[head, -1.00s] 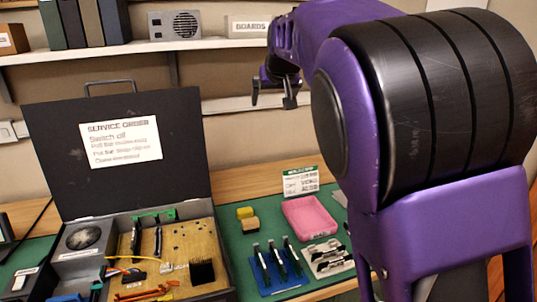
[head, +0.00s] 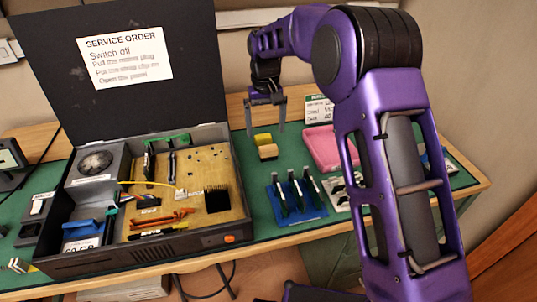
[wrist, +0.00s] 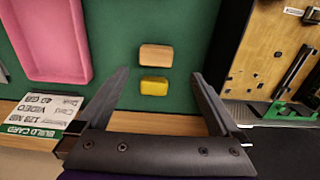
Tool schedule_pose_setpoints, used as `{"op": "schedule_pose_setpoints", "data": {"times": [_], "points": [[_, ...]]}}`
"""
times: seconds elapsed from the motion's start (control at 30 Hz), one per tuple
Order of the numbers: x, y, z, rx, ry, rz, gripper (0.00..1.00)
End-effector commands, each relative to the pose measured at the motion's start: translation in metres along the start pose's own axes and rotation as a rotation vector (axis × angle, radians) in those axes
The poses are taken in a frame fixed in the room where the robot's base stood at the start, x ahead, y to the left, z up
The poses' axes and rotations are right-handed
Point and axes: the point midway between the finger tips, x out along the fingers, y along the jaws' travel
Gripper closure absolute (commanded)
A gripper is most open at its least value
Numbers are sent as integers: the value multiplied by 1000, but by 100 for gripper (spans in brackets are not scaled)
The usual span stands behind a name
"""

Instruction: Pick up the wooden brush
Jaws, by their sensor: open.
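The wooden brush (head: 268,152) appears as a small tan block on the green mat, just in front of a yellow block (head: 263,139). It also shows in the wrist view (wrist: 156,57), lying crosswise, with the yellow block (wrist: 154,86) closer to my gripper. My gripper (head: 265,128) is open and empty, hanging above the back of the bench near the two blocks. In the wrist view the fingers of my gripper (wrist: 160,73) spread to either side of the blocks. No contact with either block shows. The underside of the brush is hidden.
The open black case (head: 150,262) with its raised lid stands left of the blocks. A pink tray (head: 322,148) and a small sign (head: 318,108) are to the right. A blue rack (head: 310,208) with dark boards lies in front. Green mat is bare around the blocks.

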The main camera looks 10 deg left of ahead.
Motion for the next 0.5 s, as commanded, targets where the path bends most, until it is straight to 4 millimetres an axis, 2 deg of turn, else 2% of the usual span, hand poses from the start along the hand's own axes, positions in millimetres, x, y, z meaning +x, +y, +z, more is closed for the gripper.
{"op": "schedule_pose_setpoints", "data": {"times": [0.03, 0.13, 0.5], "points": [[13, 0, 1, 0, -4, 0, 0], [28, 0, 0, 0, -2, 0, 0], [54, 3, 2, 1, 0, 0, 0]]}}
